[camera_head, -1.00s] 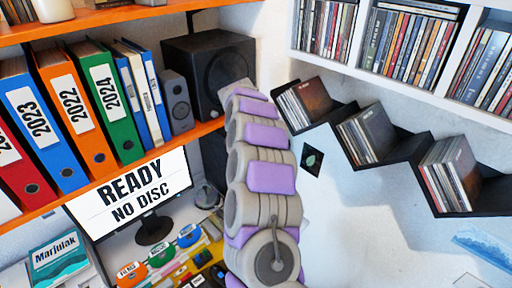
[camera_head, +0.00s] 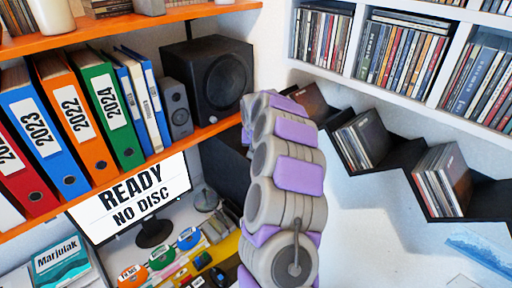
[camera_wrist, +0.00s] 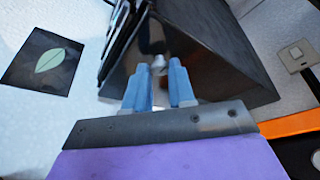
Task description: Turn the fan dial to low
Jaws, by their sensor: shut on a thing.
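My gripper (camera_wrist: 159,72) has two blue fingers, seen in the wrist view in front of a dark, box-like object (camera_wrist: 215,50). Between the fingertips is a small silvery, knob-like piece (camera_wrist: 158,62), and the fingers are shut on it. I cannot read any marking on it, nor tell for certain that it is the fan dial. In the head view my grey and purple arm hides the gripper. A small round grey object, perhaps a fan (camera_head: 206,198), stands beside the monitor; no dial shows on it.
A leaf card (camera_wrist: 45,62) and a switch plate (camera_wrist: 299,55) are on the wall. An orange shelf (camera_head: 190,141) with binders and speakers is left of my arm. Black zigzag shelves (camera_head: 400,160) holding discs are to its right. A monitor (camera_head: 132,205) stands below.

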